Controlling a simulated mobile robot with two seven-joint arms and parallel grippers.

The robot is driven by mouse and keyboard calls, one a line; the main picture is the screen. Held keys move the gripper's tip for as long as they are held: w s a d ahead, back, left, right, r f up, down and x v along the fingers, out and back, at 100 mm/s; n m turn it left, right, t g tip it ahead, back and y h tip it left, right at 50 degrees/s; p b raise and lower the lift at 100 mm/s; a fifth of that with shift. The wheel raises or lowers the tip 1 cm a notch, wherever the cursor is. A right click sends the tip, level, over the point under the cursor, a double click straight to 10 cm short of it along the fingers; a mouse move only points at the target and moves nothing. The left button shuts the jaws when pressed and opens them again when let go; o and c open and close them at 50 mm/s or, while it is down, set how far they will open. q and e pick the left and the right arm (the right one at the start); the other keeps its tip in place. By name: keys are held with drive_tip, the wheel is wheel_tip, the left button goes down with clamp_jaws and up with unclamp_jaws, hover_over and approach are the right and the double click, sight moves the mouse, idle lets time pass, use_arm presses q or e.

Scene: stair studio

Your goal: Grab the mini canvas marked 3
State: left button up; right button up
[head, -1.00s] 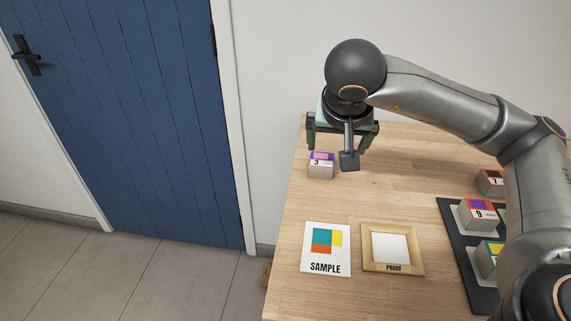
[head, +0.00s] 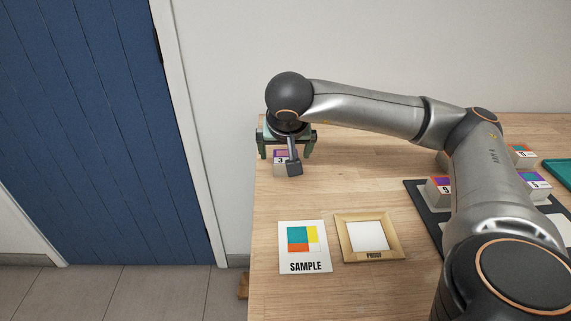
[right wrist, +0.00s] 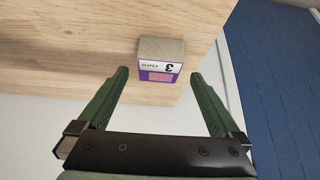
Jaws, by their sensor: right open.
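The mini canvas marked 3 (head: 280,159) is a small block with a purple and pink face, standing near the table's left back edge. In the head view my right gripper (head: 287,150) is over and around it, and a dark part of the wrist hides some of its face. In the right wrist view the mini canvas (right wrist: 161,58) lies ahead of and between the green fingertips of my right gripper (right wrist: 158,75). The fingers are open, with gaps on both sides of the block. My left gripper is not in view.
A SAMPLE card (head: 305,262) and a PROOF frame (head: 350,250) lie on the table (head: 360,190) at the front. A dark tray (head: 424,212) with several numbered blocks, including one marked 9 (head: 440,190), is at right, partly behind my arm. A teal tray (head: 559,172) is at far right.

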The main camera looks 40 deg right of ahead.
sight(286, 157)
drive_tip(key=x, duration=0.3)
drive_tip(key=shift+d+f, duration=0.2)
drive_tip(key=c, duration=1.4)
